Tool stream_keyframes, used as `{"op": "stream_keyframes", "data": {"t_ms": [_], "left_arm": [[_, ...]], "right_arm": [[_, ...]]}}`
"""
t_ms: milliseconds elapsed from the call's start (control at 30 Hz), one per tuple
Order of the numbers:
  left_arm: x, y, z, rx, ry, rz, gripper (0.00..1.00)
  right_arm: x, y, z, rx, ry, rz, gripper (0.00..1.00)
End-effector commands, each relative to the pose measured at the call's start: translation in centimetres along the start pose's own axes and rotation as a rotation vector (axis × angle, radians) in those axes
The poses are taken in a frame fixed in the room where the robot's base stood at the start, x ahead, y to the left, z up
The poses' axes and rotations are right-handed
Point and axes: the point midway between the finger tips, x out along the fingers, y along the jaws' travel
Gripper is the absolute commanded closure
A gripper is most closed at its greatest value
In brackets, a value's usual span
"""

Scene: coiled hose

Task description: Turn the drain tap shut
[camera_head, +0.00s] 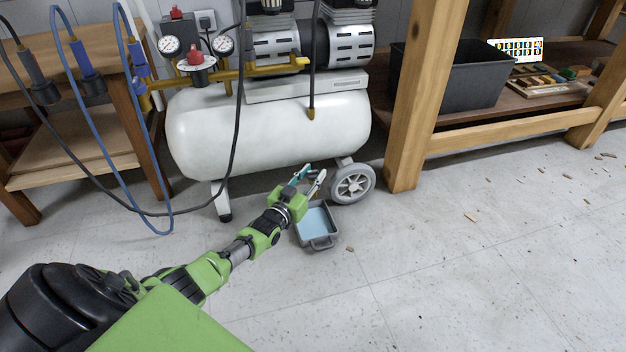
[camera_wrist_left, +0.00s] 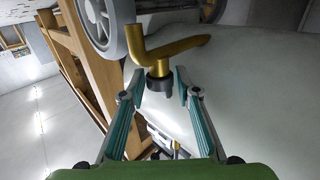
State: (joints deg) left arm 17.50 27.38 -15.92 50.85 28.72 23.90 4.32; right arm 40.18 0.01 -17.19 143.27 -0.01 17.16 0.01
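The drain tap shows in the left wrist view as a brass pipe (camera_wrist_left: 178,48) with a bent end and a dark grey collar or knob (camera_wrist_left: 160,83) beside the white tank. In the head view the tap is hidden beneath the tank. My left gripper (camera_wrist_left: 159,78) is open, with one teal finger on each side of the dark knob; small gaps appear on both sides, and I cannot tell any contact. In the head view my left gripper (camera_head: 309,177) is low under the tank, near the wheel. My right gripper is not in view.
The white compressor tank (camera_head: 265,130) stands above the gripper, with a wheel (camera_head: 353,184) close on its right. A grey tray (camera_head: 317,243) of bluish liquid lies on the floor just below. Hoses (camera_head: 95,160) hang at the left. A wooden bench leg (camera_head: 412,130) stands right.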

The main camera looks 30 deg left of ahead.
Motion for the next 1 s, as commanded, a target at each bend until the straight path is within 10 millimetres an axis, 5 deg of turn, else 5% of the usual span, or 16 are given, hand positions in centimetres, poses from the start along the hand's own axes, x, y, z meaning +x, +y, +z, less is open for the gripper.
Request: {"op": "stream_keyframes", "data": {"t_ms": [367,500,1000], "left_arm": [[0.6,0.0,-0.1,0.0,-0.001,0.0,0.7],[0.6,0.0,-0.1,0.0,-0.001,0.0,1.0],[0.5,0.2,-0.2,-0.009,-0.002,-0.083,1.0]], "right_arm": [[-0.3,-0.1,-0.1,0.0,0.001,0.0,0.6],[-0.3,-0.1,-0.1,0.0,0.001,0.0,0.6],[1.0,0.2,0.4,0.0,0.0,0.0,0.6]]}}
